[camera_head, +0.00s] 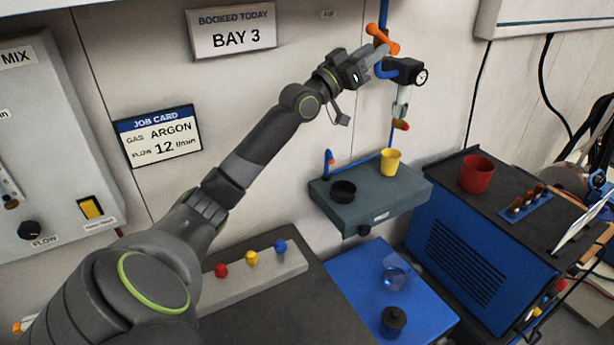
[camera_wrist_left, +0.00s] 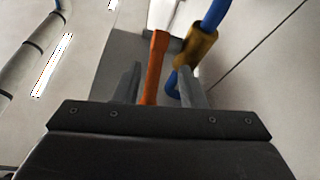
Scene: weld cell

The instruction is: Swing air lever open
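The orange air lever (camera_head: 382,39) is on the blue air pipe high on the back wall. It also shows in the left wrist view (camera_wrist_left: 155,65), standing between my two fingers. My left gripper (camera_head: 380,59) is raised to the lever. In the wrist view its fingers (camera_wrist_left: 160,88) are apart, one on each side of the lever, with gaps visible on both sides. A brass-coloured fitting (camera_wrist_left: 197,46) on the blue pipe is just beyond the right finger. My right gripper is not in view.
A regulator with a round gauge (camera_head: 421,76) hangs just right of the lever. A blue welding machine (camera_head: 475,250) carries a red cup (camera_head: 477,174).

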